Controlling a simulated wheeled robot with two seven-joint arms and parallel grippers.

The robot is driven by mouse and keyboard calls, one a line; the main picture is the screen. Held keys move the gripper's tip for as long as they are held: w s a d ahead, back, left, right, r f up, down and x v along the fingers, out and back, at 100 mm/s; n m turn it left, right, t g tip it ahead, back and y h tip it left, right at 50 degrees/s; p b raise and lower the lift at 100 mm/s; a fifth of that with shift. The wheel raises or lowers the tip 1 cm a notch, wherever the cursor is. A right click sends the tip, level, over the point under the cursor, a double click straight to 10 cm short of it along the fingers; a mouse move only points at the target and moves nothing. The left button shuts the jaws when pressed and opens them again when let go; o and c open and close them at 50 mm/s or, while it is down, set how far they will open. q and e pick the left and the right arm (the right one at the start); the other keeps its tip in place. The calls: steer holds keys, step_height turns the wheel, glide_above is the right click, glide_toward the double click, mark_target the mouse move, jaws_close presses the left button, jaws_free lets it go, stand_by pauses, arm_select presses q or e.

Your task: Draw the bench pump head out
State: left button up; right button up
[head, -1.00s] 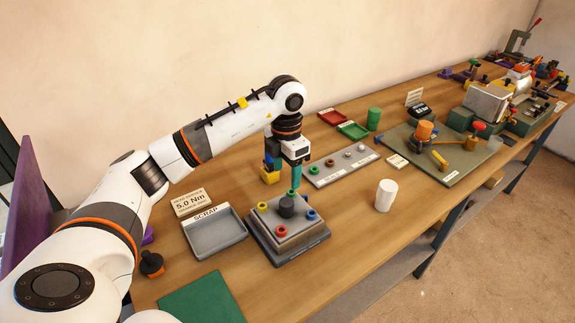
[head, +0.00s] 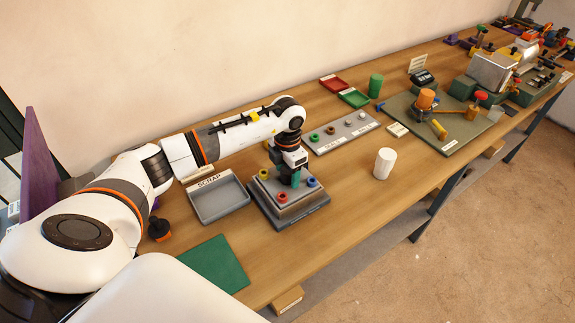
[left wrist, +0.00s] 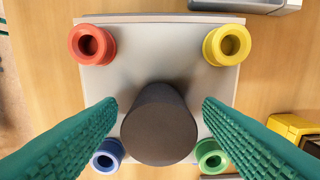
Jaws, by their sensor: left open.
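The bench pump head (head: 300,203) is a grey stepped block on a dark base on the bench. In the left wrist view its pale top plate (left wrist: 155,55) carries a dark round knob (left wrist: 158,125) in the middle. Coloured collars sit at its corners: red (left wrist: 92,44), yellow (left wrist: 227,45), blue (left wrist: 108,155) and green (left wrist: 211,156). My left gripper (head: 290,180) is over the block, pointing down. Its green fingers (left wrist: 158,104) are open, one each side of the knob, with gaps showing. In the head view the gripper hides the knob and green collar. My right gripper is out of view.
A grey scrap tray (head: 219,201) stands left of the block, and a green mat (head: 214,264) lies in front. A grey strip with small rings (head: 343,135) lies behind. A white cylinder (head: 385,163) stands to the right, with bare bench around it.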

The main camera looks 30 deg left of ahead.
arm_select(q)
steer(key=shift+c, duration=0.3)
steer(key=shift+r, duration=0.1)
jaws_close()
steer(key=shift+r+p, duration=0.35)
steer(key=shift+r, duration=0.25)
stand_by(0.4)
steer(key=shift+r+p, duration=0.75)
steer(key=shift+r, duration=0.5)
